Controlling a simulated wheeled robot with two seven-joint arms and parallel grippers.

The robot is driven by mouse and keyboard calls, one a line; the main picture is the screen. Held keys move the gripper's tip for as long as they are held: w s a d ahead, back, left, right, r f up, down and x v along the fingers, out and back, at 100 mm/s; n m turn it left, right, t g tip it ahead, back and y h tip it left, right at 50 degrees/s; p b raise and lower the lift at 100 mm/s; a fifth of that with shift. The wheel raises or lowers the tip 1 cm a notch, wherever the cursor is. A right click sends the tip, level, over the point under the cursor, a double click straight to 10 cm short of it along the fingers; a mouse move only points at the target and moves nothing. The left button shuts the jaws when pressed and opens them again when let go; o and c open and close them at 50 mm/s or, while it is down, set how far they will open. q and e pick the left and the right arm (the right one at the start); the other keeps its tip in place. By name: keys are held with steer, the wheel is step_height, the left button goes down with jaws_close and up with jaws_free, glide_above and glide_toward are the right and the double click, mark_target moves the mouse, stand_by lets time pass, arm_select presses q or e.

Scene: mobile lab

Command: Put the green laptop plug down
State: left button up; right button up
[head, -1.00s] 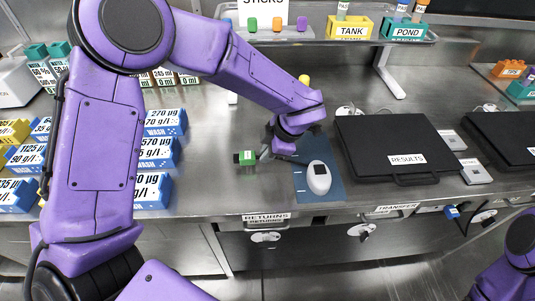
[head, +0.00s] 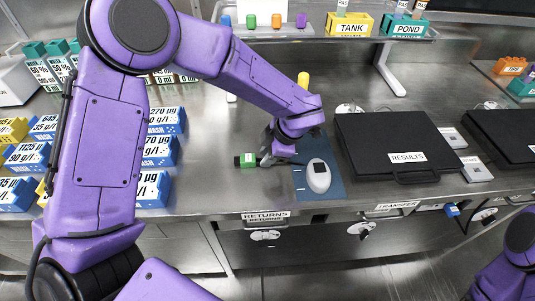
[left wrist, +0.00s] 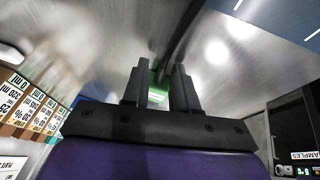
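The green laptop plug (head: 248,160), with a black end on its left, is at the bench surface left of the blue mat. My left gripper (head: 266,160) is at its right side, low over the bench. In the left wrist view the green plug (left wrist: 157,94) sits between the two dark fingers (left wrist: 160,82), which look closed on its sides. A black cable runs from near the fingertips. I cannot tell whether the plug touches the bench. My right gripper is out of view; only part of that arm shows at the lower right.
A white mouse-like device (head: 318,178) lies on the blue mat (head: 333,188). A black case labelled RESULTS (head: 375,135) is to its right. Blue labelled boxes (head: 160,150) stand to the left. A shelf with TANK (head: 349,25) and POND bins is behind. Bare bench lies in front of the plug.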

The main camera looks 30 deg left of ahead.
arm_select(q)
steer(key=shift+s+f, duration=0.15)
steer(key=shift+s, duration=0.05)
steer(key=shift+r, duration=0.4)
steer(key=v, duration=1.2)
steer(key=shift+r+p, duration=0.25)
steer(key=shift+p, duration=0.1)
